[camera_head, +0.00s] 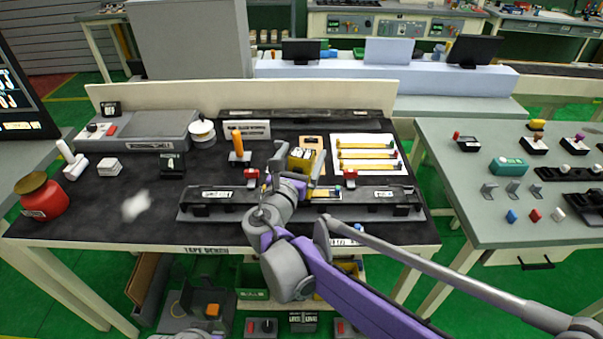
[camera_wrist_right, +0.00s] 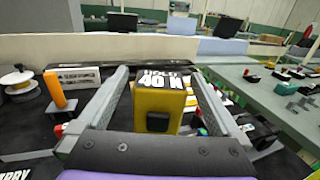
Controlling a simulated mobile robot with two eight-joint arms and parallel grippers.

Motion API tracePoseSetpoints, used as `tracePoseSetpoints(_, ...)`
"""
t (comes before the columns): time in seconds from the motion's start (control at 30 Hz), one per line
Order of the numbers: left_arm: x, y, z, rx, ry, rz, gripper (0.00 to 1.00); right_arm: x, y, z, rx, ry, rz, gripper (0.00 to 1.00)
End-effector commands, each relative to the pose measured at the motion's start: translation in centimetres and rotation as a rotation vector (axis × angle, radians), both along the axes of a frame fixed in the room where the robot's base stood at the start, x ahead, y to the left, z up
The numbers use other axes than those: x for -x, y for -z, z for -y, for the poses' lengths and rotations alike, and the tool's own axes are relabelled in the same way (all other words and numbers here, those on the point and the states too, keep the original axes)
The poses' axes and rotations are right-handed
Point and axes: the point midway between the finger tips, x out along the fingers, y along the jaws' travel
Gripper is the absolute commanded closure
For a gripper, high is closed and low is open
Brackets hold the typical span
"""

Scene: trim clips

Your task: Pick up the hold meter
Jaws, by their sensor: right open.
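The hold meter (camera_head: 302,159) is a yellow box with a black-and-white label on top, standing toward the back of the dark bench mat. In the right wrist view the hold meter (camera_wrist_right: 160,101) is upright in the middle, its label partly reading "40 N", with a dark square on its near face. My right gripper (camera_head: 298,168) is open, with one finger on each side of the meter. In the wrist view the gripper (camera_wrist_right: 159,88) shows a gap beside the meter on both sides. My left gripper is not in view.
A long black rail fixture (camera_head: 228,207) with red clamps lies in front of the meter. An orange-handled tool (camera_head: 237,141) and a white spool (camera_head: 202,132) stand to the left. A white sheet with yellow strips (camera_head: 366,154) lies to the right.

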Motion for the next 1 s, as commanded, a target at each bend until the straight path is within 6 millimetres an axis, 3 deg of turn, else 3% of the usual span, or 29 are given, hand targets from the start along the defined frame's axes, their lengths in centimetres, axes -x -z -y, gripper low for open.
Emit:
tracePoseSetpoints(0.17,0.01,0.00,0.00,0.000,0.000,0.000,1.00,-0.05,0.01,0.00,0.000,-0.001,0.000,0.00)
tracePoseSetpoints(0.2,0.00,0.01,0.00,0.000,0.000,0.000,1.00,-0.05,0.02,0.00,0.000,-0.001,0.000,0.04)
tracePoseSetpoints(0.73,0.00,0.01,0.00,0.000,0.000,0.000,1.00,-0.01,0.02,-0.01,-0.001,0.000,0.000,0.99)
tracePoseSetpoints(1.0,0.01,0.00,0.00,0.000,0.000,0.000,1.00,-0.01,-0.01,0.00,0.000,0.000,0.000,1.00)
